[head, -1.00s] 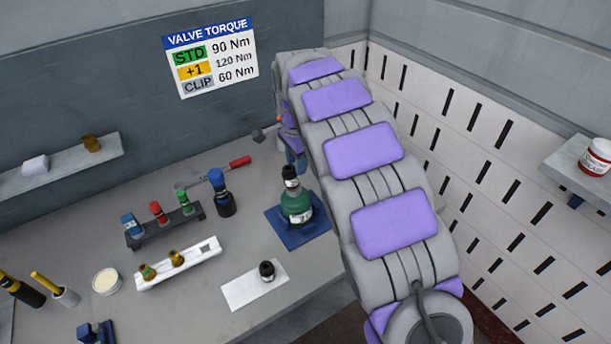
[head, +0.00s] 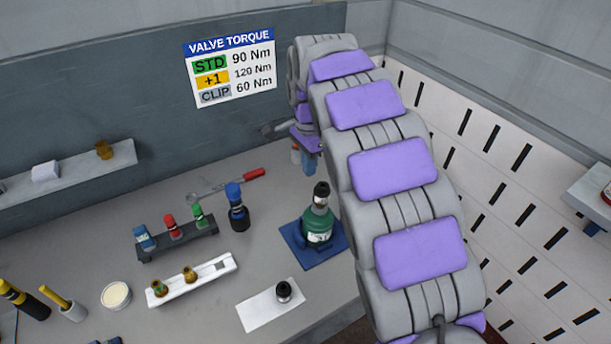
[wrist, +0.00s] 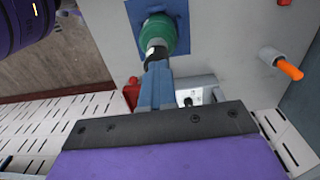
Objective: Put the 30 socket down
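A small black socket (head: 284,291) stands on a white pad (head: 258,314) at the bench's front; its size mark is unreadable. A green body (head: 317,229) stands on a blue base (head: 298,254), with a dark piece with a pale band (head: 321,195) on top. I cannot tell whether that piece is the 30 socket. My gripper (head: 309,168) is partly hidden by my arm, behind and above that piece. In the wrist view its blue fingers (wrist: 156,68) look like one column in front of the dark top. Contact and the finger gap cannot be made out.
A dark rack (head: 178,243) with blue, red and green pieces stands left, behind a white tray (head: 216,277) of brass fittings. The slotted wall (head: 487,200) bounds the right.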

